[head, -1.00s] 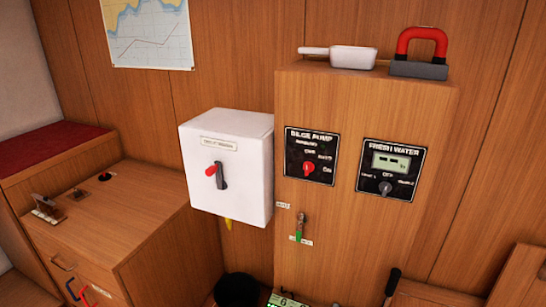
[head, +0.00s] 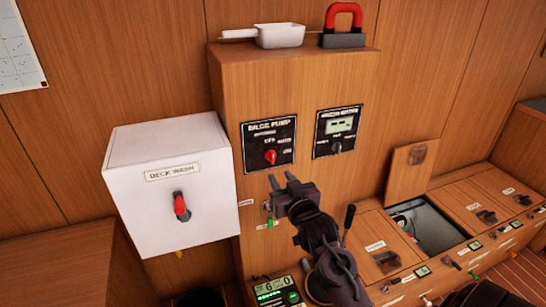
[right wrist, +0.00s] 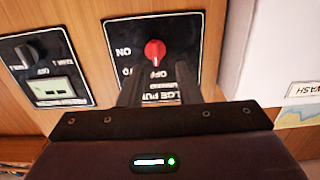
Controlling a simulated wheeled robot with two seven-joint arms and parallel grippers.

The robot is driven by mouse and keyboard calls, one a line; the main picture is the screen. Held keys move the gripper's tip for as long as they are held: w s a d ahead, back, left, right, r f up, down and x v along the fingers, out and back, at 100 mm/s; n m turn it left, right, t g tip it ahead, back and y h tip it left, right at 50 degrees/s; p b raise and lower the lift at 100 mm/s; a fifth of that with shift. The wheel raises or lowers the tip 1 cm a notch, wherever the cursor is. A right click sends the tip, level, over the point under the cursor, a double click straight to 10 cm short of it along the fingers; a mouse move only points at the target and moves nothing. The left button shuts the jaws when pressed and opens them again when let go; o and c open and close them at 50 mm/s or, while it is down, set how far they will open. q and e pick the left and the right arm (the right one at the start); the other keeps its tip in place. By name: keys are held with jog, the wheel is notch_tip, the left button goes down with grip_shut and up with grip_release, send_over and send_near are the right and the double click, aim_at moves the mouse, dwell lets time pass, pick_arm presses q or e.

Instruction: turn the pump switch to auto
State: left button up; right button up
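The black bilge pump panel (head: 252,150) is on the wooden cabinet front, with its red switch knob (head: 271,157) low in the middle. My right gripper (head: 283,180) is open and empty, just below the panel in the head view. In the right wrist view the panel (right wrist: 187,28) appears upside down. The red knob (right wrist: 155,52) shows there beyond and between the two spread fingers (right wrist: 158,88), with no contact visible. "ON" and "OFF" are readable near it; the auto label is partly hidden by a finger. My left gripper is out of view.
The fresh water panel (head: 335,132) is right of the pump panel. A white deck wash box (head: 150,215) juts out at left. A small green-handled valve (head: 268,212) is below. A white scoop (head: 280,36) and a red-handled block (head: 343,38) sit on top.

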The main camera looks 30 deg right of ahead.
aim_at(273, 155)
jog(key=w, duration=0.2)
jog(key=w+d+r+p, duration=0.1)
jog(key=w+d+r, duration=0.1)
jog(key=w, duration=0.1)
jog(key=shift+w+r+p, duration=0.15)
jog(key=shift+w+p, duration=0.2)
jog(key=shift+p, duration=0.05)
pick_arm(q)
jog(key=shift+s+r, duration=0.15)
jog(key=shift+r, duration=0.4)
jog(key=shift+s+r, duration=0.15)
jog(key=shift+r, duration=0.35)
pick_arm(e)
jog(key=shift+w+d, duration=0.25)
jog(key=shift+w, duration=0.4)
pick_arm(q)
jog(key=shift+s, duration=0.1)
pick_arm(e)
grip_shut()
